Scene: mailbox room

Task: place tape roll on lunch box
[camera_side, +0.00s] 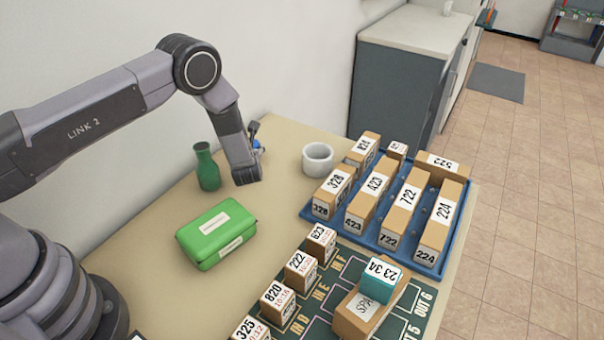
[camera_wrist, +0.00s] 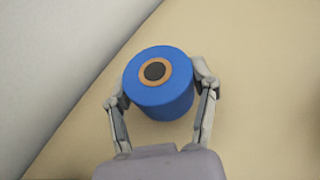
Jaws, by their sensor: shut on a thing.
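The tape roll is a blue cylinder (camera_wrist: 170,103) with a brown core ring around a dark centre, seen from above in the wrist view. My gripper (camera_wrist: 160,92) has one finger on each side of it and is shut on it. In the side view only a small bit of blue tape roll (camera_side: 257,146) shows behind my wrist link. Whether it touches the table cannot be told. The lunch box (camera_side: 217,234) is green with white labels and sits closed on the table, nearer the camera and left of my gripper. Its top is clear.
A blue tray (camera_side: 309,213) of numbered boxes and a dark green mat (camera_side: 432,296) with boxes lie to the right.

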